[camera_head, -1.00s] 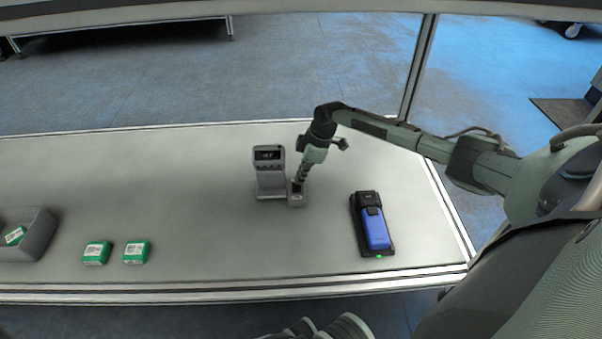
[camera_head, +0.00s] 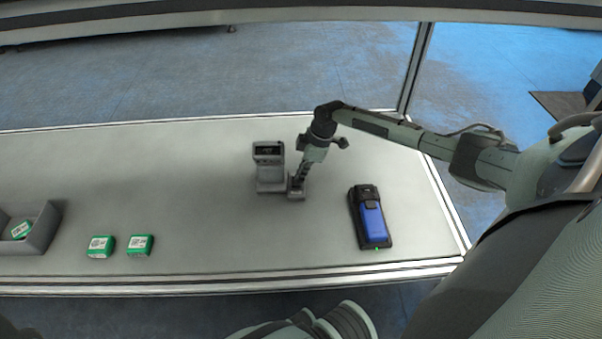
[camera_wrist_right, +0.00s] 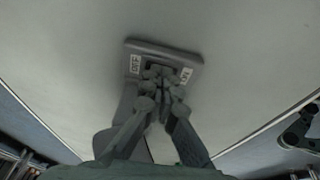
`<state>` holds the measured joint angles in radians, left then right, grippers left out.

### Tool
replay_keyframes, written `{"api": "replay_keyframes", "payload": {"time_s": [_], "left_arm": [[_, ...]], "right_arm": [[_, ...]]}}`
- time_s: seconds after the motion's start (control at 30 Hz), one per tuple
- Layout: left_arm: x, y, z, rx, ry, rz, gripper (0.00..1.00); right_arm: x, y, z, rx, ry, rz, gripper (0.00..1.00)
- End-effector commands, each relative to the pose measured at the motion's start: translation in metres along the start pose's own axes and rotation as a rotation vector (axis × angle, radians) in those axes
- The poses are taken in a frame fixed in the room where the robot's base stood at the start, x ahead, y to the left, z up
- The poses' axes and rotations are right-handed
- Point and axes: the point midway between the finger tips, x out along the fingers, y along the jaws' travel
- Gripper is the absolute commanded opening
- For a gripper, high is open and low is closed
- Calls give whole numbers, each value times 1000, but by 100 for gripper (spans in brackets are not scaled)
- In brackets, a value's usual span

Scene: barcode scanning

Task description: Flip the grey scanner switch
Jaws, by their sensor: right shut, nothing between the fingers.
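The grey scanner (camera_head: 269,172) stands upright on the table with a dark display at its top. Its grey switch box (camera_head: 304,194) sits beside it at lower right. In the right wrist view the switch box (camera_wrist_right: 192,58) has an OFF label at left and an ON label at right. My right gripper (camera_head: 297,186) is shut and empty, pointing down with its tips at the middle of the box. In the right wrist view, the gripper (camera_wrist_right: 160,76) covers most of the switch lever, so its position is hard to tell. My left gripper is out of view.
A blue and black handheld device (camera_head: 371,222) lies in a dark holder to the right. Two green-and-white boxes (camera_head: 101,247) (camera_head: 140,245) lie at the front left. A grey bin (camera_head: 43,232) at far left holds another green box (camera_head: 21,230). The middle of the table is clear.

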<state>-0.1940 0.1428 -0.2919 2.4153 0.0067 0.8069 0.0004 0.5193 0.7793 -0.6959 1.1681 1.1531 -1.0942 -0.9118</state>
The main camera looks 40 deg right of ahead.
Motion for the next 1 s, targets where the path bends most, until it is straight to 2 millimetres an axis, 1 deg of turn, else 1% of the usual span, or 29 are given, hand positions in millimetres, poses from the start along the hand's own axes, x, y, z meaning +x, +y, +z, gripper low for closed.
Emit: {"api": "replay_keyframes", "payload": {"time_s": [0.07, 0.17, 0.4, 0.5, 0.6, 0.7, 0.8, 1.0], "left_arm": [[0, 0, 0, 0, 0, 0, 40], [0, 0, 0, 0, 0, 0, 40], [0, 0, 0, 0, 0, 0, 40], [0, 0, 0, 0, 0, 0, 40], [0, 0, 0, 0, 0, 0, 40], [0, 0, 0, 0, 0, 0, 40], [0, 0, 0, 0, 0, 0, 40], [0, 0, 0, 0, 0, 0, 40]], "right_arm": [[-6, 0, 0, 0, 0, 1, 0], [-19, 1, 0, -2, 0, 3, 0], [-71, 1, 1, -1, -1, 3, 0], [-90, 0, 1, -2, -1, 2, 0], [-105, 0, 1, 0, -1, 2, 0], [-114, 0, 1, -1, -1, 1, 0], [-119, 0, 0, 0, 0, 0, 0], [-120, 0, 0, 1, 0, 0, 0]]}}
